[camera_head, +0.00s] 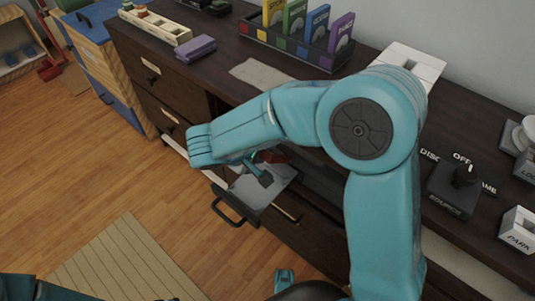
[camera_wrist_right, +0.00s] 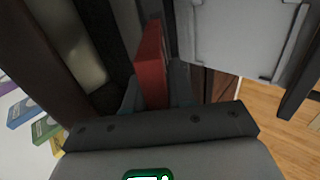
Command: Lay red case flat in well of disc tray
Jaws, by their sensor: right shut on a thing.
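My right gripper (camera_head: 262,172) is shut on the red case (camera_head: 274,156), above the far part of the pulled-out disc tray (camera_head: 252,192). My arm hides much of the case in the head view. In the right wrist view the red case (camera_wrist_right: 151,68) stands on edge between the fingers, its narrow side toward the camera. The pale grey tray (camera_wrist_right: 235,42) lies just right of it, with a gap between them in the picture. The tray's well looks empty where it shows.
The tray sticks out from the dark cabinet, with a black handle (camera_head: 236,214) at its front. Wooden floor lies open at left.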

